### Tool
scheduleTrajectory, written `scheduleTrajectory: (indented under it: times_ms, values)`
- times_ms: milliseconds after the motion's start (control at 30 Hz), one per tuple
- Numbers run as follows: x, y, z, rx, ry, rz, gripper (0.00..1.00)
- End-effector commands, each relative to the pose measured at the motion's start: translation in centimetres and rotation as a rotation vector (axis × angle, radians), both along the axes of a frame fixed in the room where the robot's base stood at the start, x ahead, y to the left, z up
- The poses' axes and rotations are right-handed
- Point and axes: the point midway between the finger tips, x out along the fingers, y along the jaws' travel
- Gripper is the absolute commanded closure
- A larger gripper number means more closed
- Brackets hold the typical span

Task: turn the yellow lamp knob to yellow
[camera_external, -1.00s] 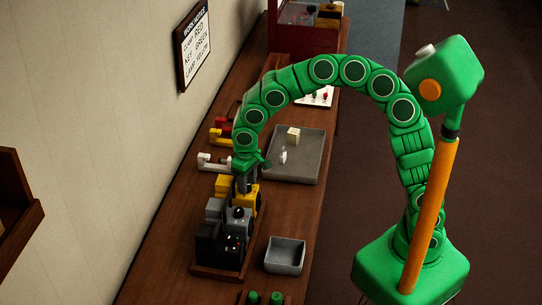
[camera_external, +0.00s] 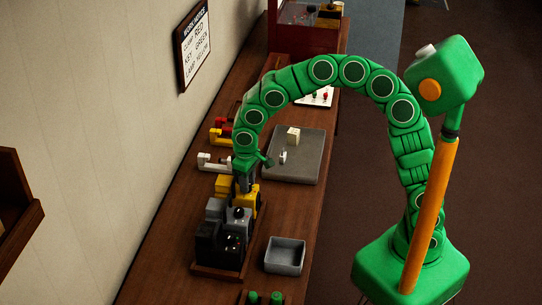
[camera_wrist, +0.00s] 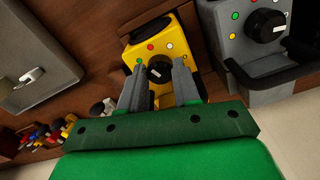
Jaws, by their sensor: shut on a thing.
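The yellow lamp box (camera_wrist: 167,52) shows in the wrist view, with a dark round knob (camera_wrist: 159,72) bearing a white pointer mark. Green, red and white dots sit around the knob; I cannot clearly make out a yellow dot. My gripper (camera_wrist: 158,76) is shut on the knob, one grey finger on each side. In the external view my gripper (camera_external: 244,184) points down at the yellow box (camera_external: 249,198), and the knob is hidden there.
A grey box (camera_wrist: 258,40) with its own knob and dark handle stands beside the lamp box. A grey tray (camera_external: 308,160) with small pale pieces lies behind, and an empty grey bin (camera_external: 285,256) in front.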

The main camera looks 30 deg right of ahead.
Motion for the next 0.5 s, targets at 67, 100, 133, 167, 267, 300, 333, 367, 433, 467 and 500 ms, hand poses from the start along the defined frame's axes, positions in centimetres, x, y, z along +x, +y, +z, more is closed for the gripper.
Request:
scheduleTrajectory:
  times_ms: [67, 100, 133, 167, 267, 300, 333, 367, 433, 467, 500]
  values:
    - [0.04, -0.06, 0.0, 0.0, 0.0, 0.051, 0.99]
    - [0.06, -0.06, 0.01, -0.001, 0.0, 0.083, 0.99]
    - [0.05, -0.07, 0.0, -0.001, 0.0, 0.109, 0.99]
    - [0.05, -0.07, 0.02, -0.001, 0.0, 0.135, 0.99]
    - [0.09, -0.11, 0.03, -0.002, -0.001, 0.228, 0.99]
    - [0.07, -0.11, 0.02, -0.001, 0.0, 0.266, 0.99]
    - [0.05, -0.1, 0.02, -0.001, 0.0, 0.294, 0.99]
    - [0.05, -0.1, 0.02, -0.001, 0.001, 0.323, 0.99]
    - [0.05, -0.1, 0.03, -0.001, 0.0, 0.388, 0.99]
    - [0.05, -0.1, 0.02, -0.001, 0.0, 0.415, 0.99]
    - [0.05, -0.09, 0.03, -0.002, 0.0, 0.45, 0.99]
